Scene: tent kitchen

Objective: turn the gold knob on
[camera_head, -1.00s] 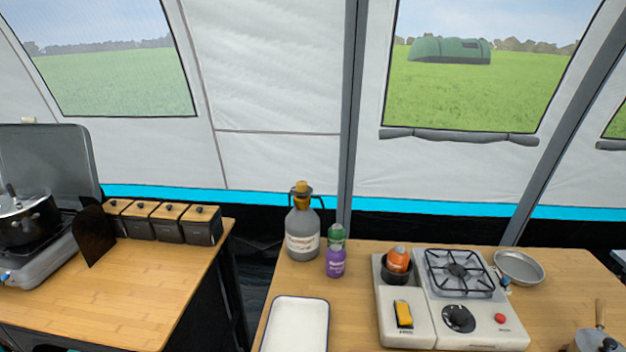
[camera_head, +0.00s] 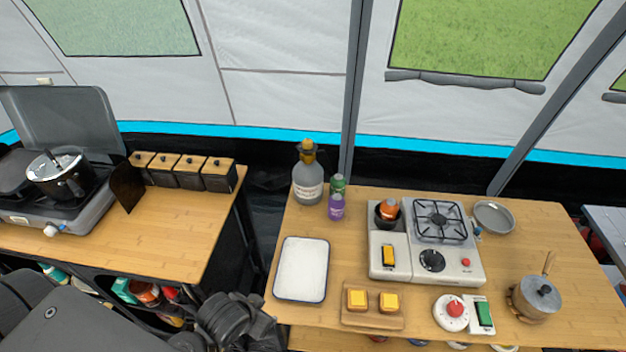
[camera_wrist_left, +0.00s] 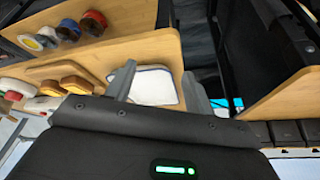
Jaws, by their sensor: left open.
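No knob in view is plainly gold. A yellow switch-like piece (camera_head: 389,255) sits on the left part of the white stove (camera_head: 385,274), beside a round black dial (camera_head: 432,260). Two yellow-topped square pieces (camera_head: 357,299) (camera_head: 388,301) sit on a small wooden board (camera_head: 372,319) near the table's front edge. My left arm comes in at the lower left of the head view. In the left wrist view my left gripper (camera_wrist_left: 158,88) is open, with the white tray (camera_wrist_left: 153,91) beyond and between its fingers. It touches nothing that I can see. My right gripper is not in view.
A white round piece with a red knob (camera_head: 455,308), a green switch (camera_head: 484,314) and a small pot (camera_head: 535,298) stand at the right. A jug (camera_head: 307,180) and a purple bottle (camera_head: 336,205) stand behind the tray. A left table (camera_head: 165,235) stands across a gap.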

